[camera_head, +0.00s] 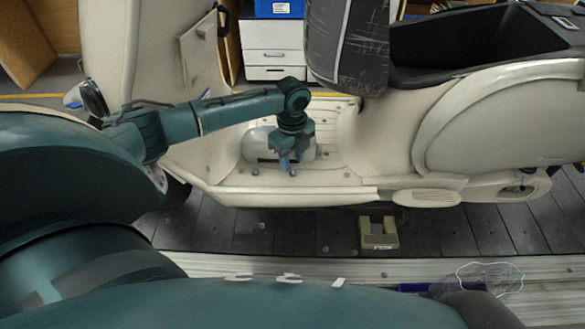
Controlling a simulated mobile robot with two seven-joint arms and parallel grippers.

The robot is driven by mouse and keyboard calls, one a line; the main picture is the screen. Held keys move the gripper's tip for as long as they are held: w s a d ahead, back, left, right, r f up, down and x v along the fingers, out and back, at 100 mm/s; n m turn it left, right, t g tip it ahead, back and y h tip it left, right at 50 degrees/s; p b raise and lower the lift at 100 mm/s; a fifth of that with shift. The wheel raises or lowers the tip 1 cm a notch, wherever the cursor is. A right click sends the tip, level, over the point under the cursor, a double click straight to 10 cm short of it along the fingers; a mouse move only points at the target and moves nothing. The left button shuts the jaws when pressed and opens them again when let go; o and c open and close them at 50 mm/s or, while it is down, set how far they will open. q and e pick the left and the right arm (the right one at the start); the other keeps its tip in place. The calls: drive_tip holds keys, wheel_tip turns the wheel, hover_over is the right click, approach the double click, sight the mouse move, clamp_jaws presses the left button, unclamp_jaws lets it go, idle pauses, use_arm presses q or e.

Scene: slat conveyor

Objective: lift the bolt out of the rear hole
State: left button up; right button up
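A cream scooter's footboard (340,178) is in the middle of the head view, with small bolts or holes along its near part. My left gripper (292,160) points down over the footboard, its two fingertips a little apart. A small dark bolt (292,171) shows just below the fingertips. I cannot tell whether they touch it. Similar small dark spots, bolts or holes, show to its left (255,172) and right (318,172). Which one is the rear hole is not clear at this size. My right gripper is not in view.
A pale rounded cover (256,146) sits on the footboard behind my gripper. The front shield (150,60) rises on the left and the seat bodywork on the right. A beige block (378,240) with two prongs lies on the dark slat conveyor (290,228).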

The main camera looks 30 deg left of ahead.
use_arm(q)
drive_tip(key=shift+f, duration=0.6)
clamp_jaws()
